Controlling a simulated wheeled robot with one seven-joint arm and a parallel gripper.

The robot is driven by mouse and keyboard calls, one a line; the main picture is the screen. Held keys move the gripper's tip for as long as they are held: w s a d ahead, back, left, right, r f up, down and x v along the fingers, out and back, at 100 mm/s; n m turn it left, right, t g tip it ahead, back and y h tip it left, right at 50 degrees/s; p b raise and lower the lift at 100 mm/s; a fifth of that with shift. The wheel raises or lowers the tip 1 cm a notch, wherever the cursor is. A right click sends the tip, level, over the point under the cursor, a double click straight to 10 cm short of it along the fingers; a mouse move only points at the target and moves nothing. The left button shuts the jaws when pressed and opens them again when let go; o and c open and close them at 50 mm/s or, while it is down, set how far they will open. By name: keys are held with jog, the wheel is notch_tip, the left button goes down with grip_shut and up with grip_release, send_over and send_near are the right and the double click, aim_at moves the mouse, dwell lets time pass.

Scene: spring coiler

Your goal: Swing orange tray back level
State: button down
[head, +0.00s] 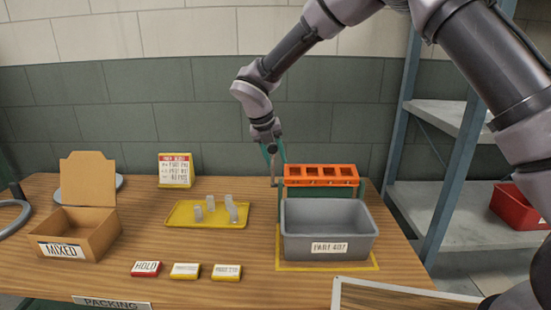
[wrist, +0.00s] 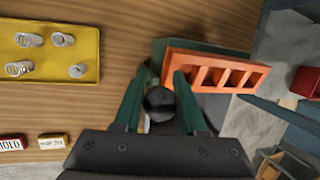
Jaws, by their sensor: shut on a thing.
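The orange tray (head: 321,170) with a row of several square pockets sits above the back of the grey bin labelled PART 407 (head: 330,238). It also shows in the wrist view (wrist: 228,62), right of my fingers. I cannot tell exactly how far it is tilted. My gripper (head: 274,151) is at the tray's left end, with its green fingers pointing down. In the wrist view my gripper (wrist: 160,90) is shut around a dark round knob (wrist: 159,101) beside the tray. The fingers hide part of the knob and its lever.
A yellow tray (head: 180,220) with several small metal springs lies to the left. A cardboard box labelled MIXED (head: 72,237) stands at the far left. Small label blocks (head: 184,270) lie in front. A metal shelf post (head: 447,165) stands to the right.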

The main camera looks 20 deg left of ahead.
jog(key=shift+c, duration=2.4)
grip_release()
jog(key=shift+s+d+f, duration=0.1)
jog(key=shift+d+f, duration=0.05)
jog(key=shift+f, duration=0.25)
jog(key=shift+r, duration=0.15)
jog(key=shift+s+a+r, duration=0.1)
jog(key=shift+a+r, duration=0.15)
jog(key=shift+r, duration=0.3)
jog(key=v, duration=0.9)
jog(key=shift+r, duration=0.3)
